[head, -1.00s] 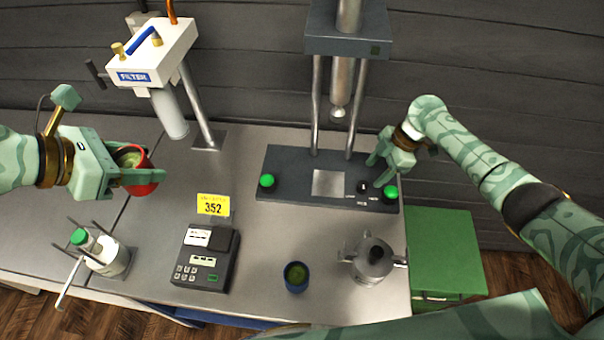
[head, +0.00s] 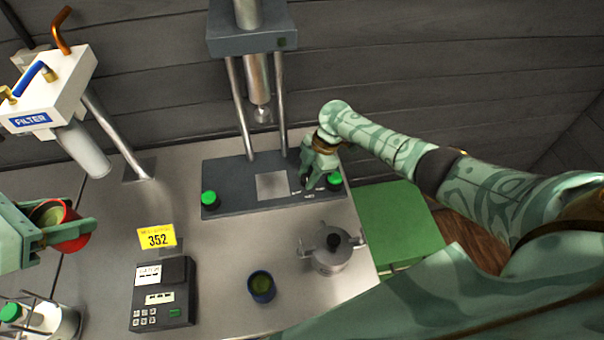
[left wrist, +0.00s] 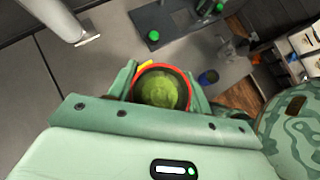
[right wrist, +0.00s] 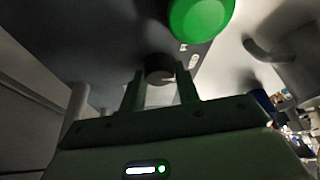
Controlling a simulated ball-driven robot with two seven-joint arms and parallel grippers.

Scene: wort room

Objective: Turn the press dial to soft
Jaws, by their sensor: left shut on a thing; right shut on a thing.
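The grey press (head: 225,170) stands at the back of the bench, with a square plate, two posts and a ram above it. Its small dark dial (right wrist: 158,66) shows between the fingers of my right gripper (right wrist: 160,84) in the right wrist view. That gripper (head: 308,180) is shut on the dial and mostly hides it in the head view. My left gripper (left wrist: 160,88) is shut around a red cup (head: 75,240) with green contents, held at the left.
Green buttons (head: 209,198) (head: 333,181) sit at both ends of the press base. A filter unit (head: 50,90) stands left. A green cabinet (head: 385,220) is at the right.

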